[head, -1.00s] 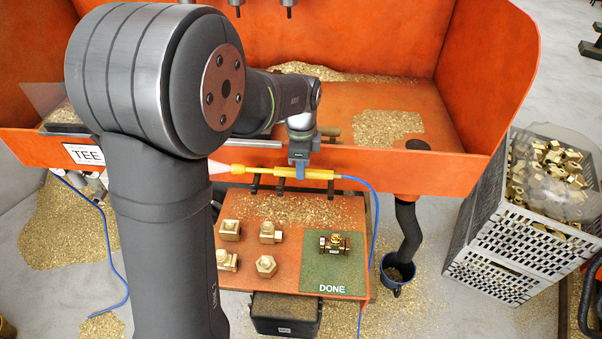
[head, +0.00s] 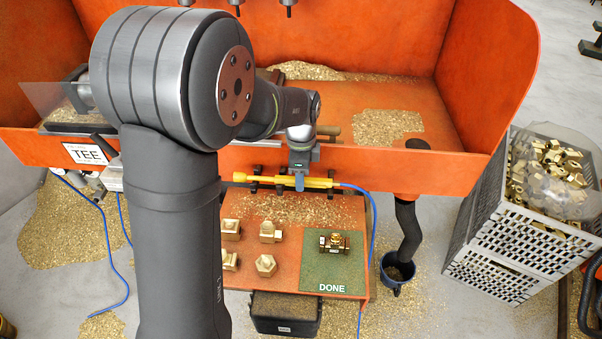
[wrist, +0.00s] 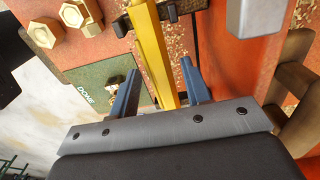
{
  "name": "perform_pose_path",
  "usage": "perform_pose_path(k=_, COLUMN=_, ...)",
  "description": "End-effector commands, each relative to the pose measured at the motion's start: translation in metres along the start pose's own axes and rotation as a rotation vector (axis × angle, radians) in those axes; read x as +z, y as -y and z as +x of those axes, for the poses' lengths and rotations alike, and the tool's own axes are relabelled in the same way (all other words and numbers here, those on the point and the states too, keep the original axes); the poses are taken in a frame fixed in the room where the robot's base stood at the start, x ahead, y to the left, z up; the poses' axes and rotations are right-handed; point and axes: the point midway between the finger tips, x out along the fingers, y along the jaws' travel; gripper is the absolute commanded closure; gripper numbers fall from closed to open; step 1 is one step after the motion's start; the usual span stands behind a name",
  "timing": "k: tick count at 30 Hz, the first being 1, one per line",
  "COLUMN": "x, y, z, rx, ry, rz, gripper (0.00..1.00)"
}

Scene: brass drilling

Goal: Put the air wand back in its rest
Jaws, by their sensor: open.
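The yellow air wand (head: 318,182) lies level along the front of the orange bin, its blue hose running off its right end. Its black rest hooks (head: 255,182) are at the wand, which appears to lie in them; the wrist view does not show fully how it sits. My gripper (head: 299,183) is over the wand's middle. In the wrist view my gripper (wrist: 160,78) has its two blue fingers apart, one on each side of the wand (wrist: 153,50), with gaps visible between.
The orange bin (head: 375,165) rises behind my gripper. Below, a shelf holds several brass fittings (head: 266,265) and a green DONE mat (head: 334,271) with one valve. A crate of brass parts (head: 520,220) stands right. A blue cup (head: 397,271) hangs under a dark hose.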

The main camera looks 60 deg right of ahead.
Motion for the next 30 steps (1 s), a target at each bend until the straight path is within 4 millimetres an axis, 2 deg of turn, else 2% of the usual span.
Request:
perform_pose_path(k=5, x=0.0, y=0.001, z=-0.019, rx=-0.004, ry=-0.001, rz=0.0, gripper=0.56)
perform_pose_path(k=12, x=0.0, y=0.001, z=-0.072, rx=-0.006, ry=-0.001, rz=0.0, gripper=0.56)
perform_pose_path(k=18, x=0.0, y=0.001, z=-0.107, rx=-0.004, ry=-0.001, rz=0.0, gripper=0.56)
perform_pose_path(k=24, x=0.0, y=0.0, z=-0.121, rx=-0.001, ry=0.0, rz=0.0, gripper=0.56)
perform_pose_path(k=30, x=0.0, y=0.0, z=-0.123, rx=0.0, ry=0.0, rz=0.0, gripper=0.56)
